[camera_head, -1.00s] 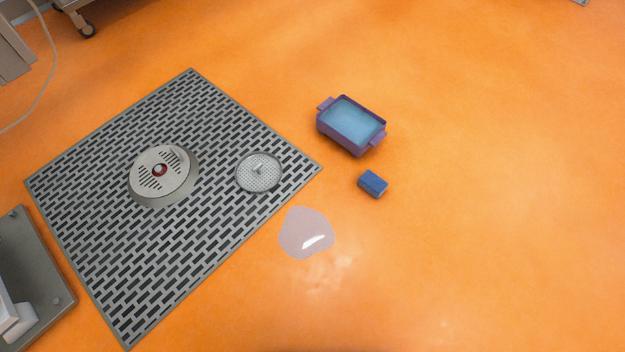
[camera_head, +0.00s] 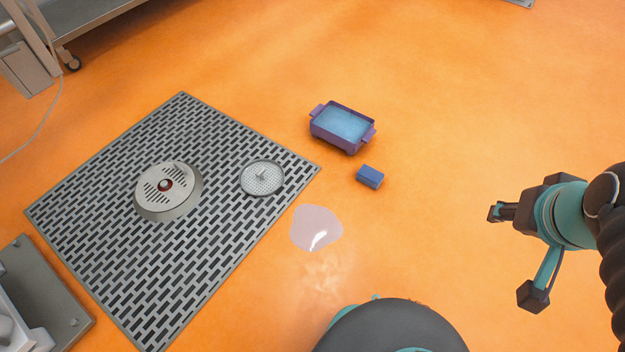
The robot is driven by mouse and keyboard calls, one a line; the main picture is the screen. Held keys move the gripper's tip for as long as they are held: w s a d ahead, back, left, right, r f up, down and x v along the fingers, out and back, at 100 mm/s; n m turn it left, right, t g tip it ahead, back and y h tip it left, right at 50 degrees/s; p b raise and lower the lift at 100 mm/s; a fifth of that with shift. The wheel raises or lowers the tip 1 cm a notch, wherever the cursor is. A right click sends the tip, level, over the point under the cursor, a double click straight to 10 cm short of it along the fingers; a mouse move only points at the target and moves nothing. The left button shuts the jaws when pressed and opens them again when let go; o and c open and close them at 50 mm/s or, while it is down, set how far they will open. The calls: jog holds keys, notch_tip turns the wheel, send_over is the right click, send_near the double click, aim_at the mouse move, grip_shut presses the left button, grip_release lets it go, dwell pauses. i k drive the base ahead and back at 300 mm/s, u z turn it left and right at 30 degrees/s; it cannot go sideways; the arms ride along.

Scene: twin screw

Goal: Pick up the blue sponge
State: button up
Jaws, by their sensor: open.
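The blue sponge (camera_head: 369,177) is a small block lying on the orange floor, just below and right of the purple tub. My gripper (camera_head: 514,254) is at the right side of the view, with its two fingers spread wide and nothing between them. It is well to the right of the sponge and lower in the picture, apart from it. Nothing hides the sponge.
A purple tub (camera_head: 322,132) with two handles holds light blue liquid. A pale puddle (camera_head: 316,228) lies below the sponge. A grey slotted grate (camera_head: 110,215) at left bears a round metal device (camera_head: 166,190) and a drain strainer (camera_head: 262,178). The floor between gripper and sponge is clear.

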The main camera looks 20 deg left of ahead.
aim_at(369, 176)
jog(key=u, duration=0.3)
jog(key=i, duration=1)
